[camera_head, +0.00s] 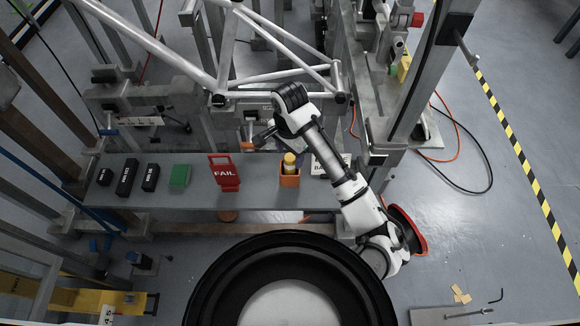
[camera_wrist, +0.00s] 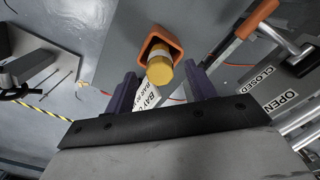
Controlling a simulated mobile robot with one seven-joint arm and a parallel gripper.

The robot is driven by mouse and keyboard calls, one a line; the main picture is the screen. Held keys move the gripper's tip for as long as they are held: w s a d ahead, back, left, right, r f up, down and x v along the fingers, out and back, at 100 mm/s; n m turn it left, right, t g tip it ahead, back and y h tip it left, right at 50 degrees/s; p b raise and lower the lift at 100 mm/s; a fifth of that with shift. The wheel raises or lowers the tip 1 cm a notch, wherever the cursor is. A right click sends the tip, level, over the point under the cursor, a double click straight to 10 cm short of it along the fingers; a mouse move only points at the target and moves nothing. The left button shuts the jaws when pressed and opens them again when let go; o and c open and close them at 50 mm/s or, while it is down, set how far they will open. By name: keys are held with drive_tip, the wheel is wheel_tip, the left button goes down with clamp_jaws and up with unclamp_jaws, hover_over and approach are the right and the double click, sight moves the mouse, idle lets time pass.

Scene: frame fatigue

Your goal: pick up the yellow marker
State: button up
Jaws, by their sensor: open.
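The yellow marker (camera_head: 289,160) stands upright in an orange holder (camera_head: 289,180) on the grey bench. My gripper (camera_head: 262,137) is above and a little left of the marker in the head view. In the wrist view my open gripper (camera_wrist: 160,80) has one dark finger on each side of the marker's end. It holds nothing. I cannot tell how far the fingertips are from the marker.
On the bench (camera_head: 200,200) are a red FAIL sign (camera_head: 224,172), a green block (camera_head: 180,176) and several black blocks. A white printed card (camera_head: 322,168) lies right of the holder. A metal tube frame (camera_head: 270,70) stands behind my arm. Bare bench lies between sign and holder.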

wheel_tip(320, 180, down, 3)
drive_tip(key=shift+r+b, duration=0.15)
drive_tip(key=shift+b, duration=0.25)
drive_tip(key=shift+r, duration=0.1)
drive_tip(key=c, duration=1)
drive_tip(key=shift+c, duration=0.2)
wheel_tip(320, 180, up, 20)
drive_tip(key=p, duration=0.4)
drive_tip(key=shift+p, duration=0.3)
